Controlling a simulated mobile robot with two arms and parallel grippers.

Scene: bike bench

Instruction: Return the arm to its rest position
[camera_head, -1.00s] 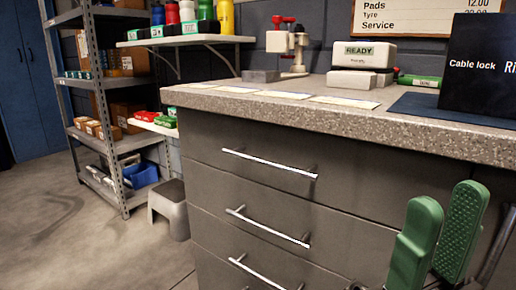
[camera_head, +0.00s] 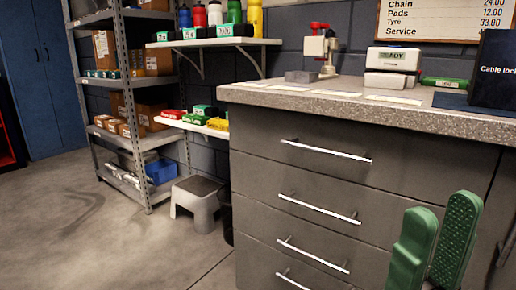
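My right gripper (camera_head: 434,245) shows at the lower right of the head view, with two green padded fingers pointing up. The fingers stand apart with a gap between them, and nothing shows in the gap. It is in front of the grey drawer cabinet (camera_head: 300,190), below the edge of the speckled worktop (camera_head: 330,103). The rest of the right arm is mostly out of the picture. My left gripper is not in view.
On the worktop are a white READY box (camera_head: 393,60), a black Cable lock box (camera_head: 496,75) and a red-and-white device (camera_head: 320,47). A grey step stool (camera_head: 197,203) stands left of the cabinet, near a metal shelf rack (camera_head: 140,110). The floor (camera_head: 80,220) at left is clear.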

